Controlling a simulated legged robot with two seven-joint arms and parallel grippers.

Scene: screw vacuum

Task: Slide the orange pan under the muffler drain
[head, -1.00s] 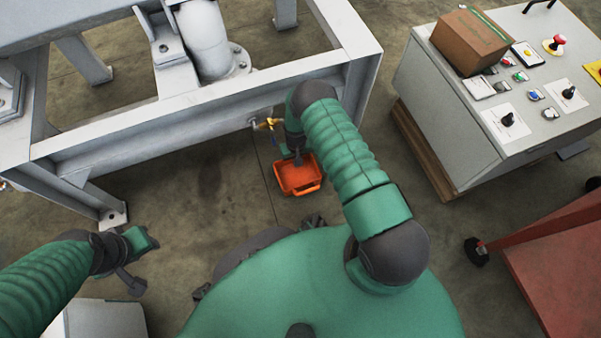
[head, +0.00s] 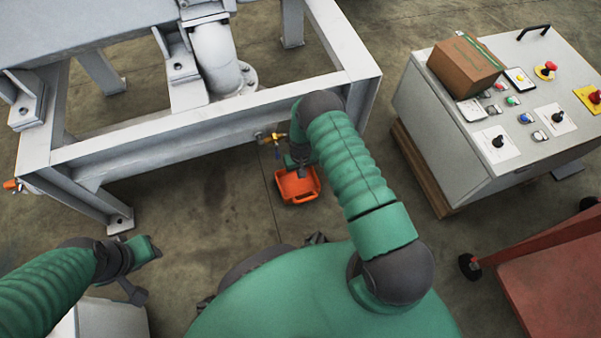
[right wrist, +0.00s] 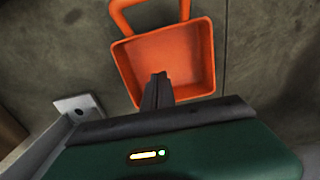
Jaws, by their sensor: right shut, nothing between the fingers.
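The orange pan (head: 297,190) sits on the floor in front of the grey steel frame. The muffler drain, a brass valve (head: 272,138) with a yellow handle, sticks out from the frame's front beam, above and slightly left of the pan in the head view. My right gripper (head: 300,170) is shut and empty. In the right wrist view its fingers (right wrist: 158,80) overlap the inside of the orange pan (right wrist: 190,55), whose handle points away from them; I cannot tell whether they touch it. My left gripper (head: 145,268) hangs at lower left, away from the pan; its jaw state is unclear.
The frame's front beam (head: 190,140) and its left foot (head: 120,222) bound the work area. A grey control console (head: 470,140) with a cardboard box (head: 465,65) stands at right, a red cart (head: 550,280) at lower right. The floor left of the pan is clear.

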